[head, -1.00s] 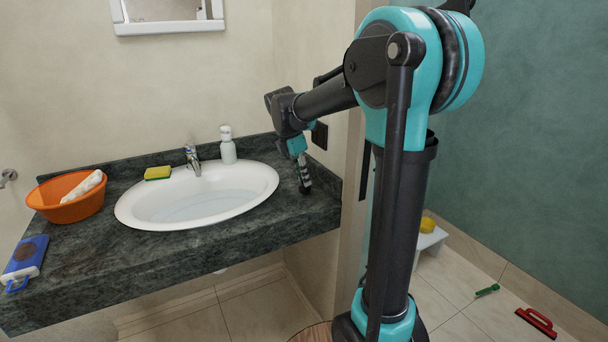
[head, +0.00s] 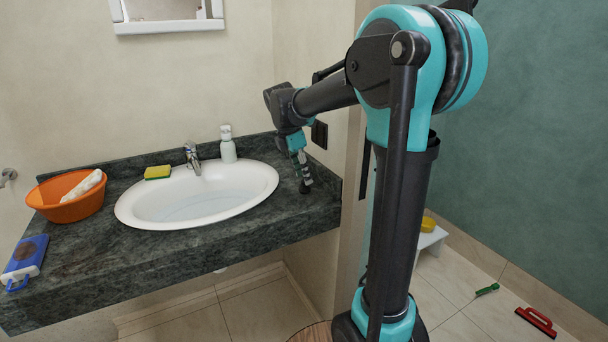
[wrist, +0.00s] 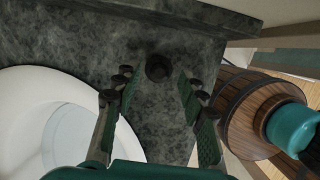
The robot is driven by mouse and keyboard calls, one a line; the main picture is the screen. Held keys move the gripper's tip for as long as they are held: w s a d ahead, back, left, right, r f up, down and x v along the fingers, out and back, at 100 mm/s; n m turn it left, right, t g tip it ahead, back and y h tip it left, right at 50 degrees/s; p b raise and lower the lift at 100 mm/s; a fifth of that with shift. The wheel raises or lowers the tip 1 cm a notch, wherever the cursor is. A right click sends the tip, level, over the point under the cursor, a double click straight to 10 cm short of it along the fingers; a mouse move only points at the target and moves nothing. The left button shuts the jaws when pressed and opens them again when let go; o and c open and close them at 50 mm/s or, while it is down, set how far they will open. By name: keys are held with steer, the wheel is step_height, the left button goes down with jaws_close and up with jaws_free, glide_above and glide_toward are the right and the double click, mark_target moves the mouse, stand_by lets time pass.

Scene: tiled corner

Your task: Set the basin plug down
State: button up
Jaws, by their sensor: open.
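The basin plug (wrist: 158,68) is a small round black piece on the dark stone counter (wrist: 60,35), to the right of the white basin (head: 150,218). In the wrist view it lies just beyond and between the fingertips of my gripper (wrist: 158,84). The fingers are apart, with a visible gap on both sides of the plug. In the head view my gripper (head: 304,186) points down at the counter's right end, and the plug is hard to tell from the dark fingertips there. The basin also shows at the left of the wrist view (wrist: 20,100).
A tap (head: 192,158), white soap bottle (head: 228,148) and yellow-green sponge (head: 157,172) stand behind the basin. An orange bowl (head: 62,212) and blue-white packet (head: 27,258) are at the left. A wall is close right of my gripper. A round wooden thing (wrist: 235,112) is below the counter edge.

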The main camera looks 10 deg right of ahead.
steer(key=v, duration=1.1)
